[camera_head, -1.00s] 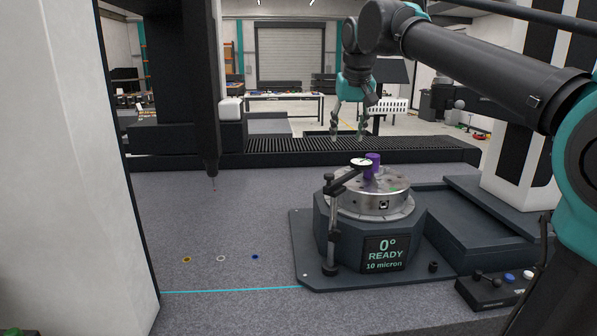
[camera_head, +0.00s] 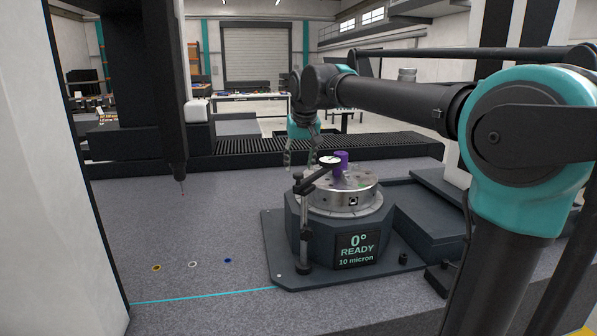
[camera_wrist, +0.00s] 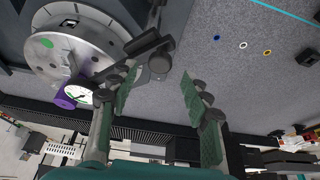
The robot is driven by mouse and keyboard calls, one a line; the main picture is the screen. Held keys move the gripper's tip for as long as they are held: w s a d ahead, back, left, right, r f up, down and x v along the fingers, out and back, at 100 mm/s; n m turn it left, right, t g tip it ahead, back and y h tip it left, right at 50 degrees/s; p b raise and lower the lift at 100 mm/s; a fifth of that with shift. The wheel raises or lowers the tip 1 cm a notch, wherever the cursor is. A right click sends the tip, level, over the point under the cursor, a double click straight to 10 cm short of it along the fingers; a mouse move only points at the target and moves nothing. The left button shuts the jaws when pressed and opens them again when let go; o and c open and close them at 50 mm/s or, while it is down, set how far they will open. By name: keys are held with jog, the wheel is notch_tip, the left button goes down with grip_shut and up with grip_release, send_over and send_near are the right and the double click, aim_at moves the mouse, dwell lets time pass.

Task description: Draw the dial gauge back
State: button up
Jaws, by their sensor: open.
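The dial gauge (camera_head: 328,160) has a white round face and sits on a black jointed arm and post (camera_head: 304,235) beside the round metal table (camera_head: 345,195). Its face is close to a purple cylinder (camera_head: 342,157) on top of the table. In the wrist view the gauge face (camera_wrist: 78,96) shows at the left, next to the purple cylinder (camera_wrist: 64,103). My gripper (camera_head: 302,150) is open and empty, fingers pointing down, behind and slightly left of the gauge. In the wrist view its green-padded fingers (camera_wrist: 158,97) are spread, apart from the gauge.
The octagonal base has a display (camera_head: 354,250) reading 0°, READY, 10 micron. A probe column (camera_head: 172,110) hangs at the left. Yellow, white and blue rings (camera_head: 192,264) lie on the granite, which is otherwise clear at left. A slatted dark rail runs behind.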

aim_at(298, 173)
jog(key=shift+x, duration=1.8)
jog(key=shift+c, duration=0.6)
grip_shut()
